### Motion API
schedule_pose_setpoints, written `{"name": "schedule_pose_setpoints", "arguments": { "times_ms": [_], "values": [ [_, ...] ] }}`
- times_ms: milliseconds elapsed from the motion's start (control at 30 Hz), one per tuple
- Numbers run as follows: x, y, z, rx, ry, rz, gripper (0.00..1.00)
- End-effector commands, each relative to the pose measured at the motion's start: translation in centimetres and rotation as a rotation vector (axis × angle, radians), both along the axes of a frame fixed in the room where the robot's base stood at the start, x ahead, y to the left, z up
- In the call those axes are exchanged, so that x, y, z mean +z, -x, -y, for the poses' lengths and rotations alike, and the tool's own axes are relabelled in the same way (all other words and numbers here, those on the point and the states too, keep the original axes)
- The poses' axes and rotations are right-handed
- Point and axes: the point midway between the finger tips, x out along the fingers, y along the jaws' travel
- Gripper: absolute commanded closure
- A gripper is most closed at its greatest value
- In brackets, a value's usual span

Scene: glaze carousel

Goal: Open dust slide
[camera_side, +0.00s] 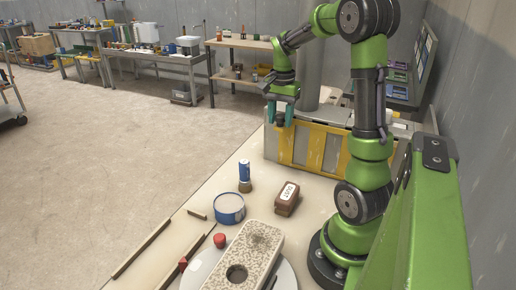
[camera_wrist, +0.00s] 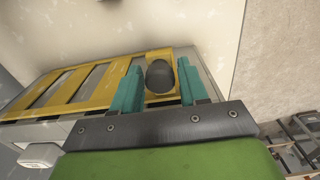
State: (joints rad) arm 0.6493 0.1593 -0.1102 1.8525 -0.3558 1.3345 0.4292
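A grey cabinet with a yellow-framed front (camera_side: 318,147) stands at the back of the work table; in the wrist view its yellow frame (camera_wrist: 62,92) runs off to the left. A dark rounded knob (camera_wrist: 160,77) shows at the frame's right end. My gripper (camera_side: 280,114) is over the cabinet's left end, pointing down. In the wrist view its teal fingers (camera_wrist: 157,88) are apart, one on each side of the knob, with gaps visible. Whether the fingers are level with the knob is unclear. A brown block (camera_side: 287,199) with a white label, apparently "DUST", lies on the table.
A blue-and-white can (camera_side: 244,172), a round blue-rimmed tin (camera_side: 229,208) and a speckled slab (camera_side: 252,252) on a white disc (camera_side: 205,268) are on the table in front. Red pieces (camera_side: 219,240) lie near the disc. Wooden strips (camera_side: 142,250) edge the table's left.

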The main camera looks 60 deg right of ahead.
Motion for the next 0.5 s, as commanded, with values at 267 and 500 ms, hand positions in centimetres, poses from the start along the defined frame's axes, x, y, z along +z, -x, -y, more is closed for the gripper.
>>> {"name": "schedule_pose_setpoints", "arguments": {
  "times_ms": [267,500],
  "values": [
    [0.04,0.00,0.01,0.000,0.000,0.000,1.00],
    [0.05,-0.26,0.02,0.001,0.001,0.000,1.00]
  ]
}}
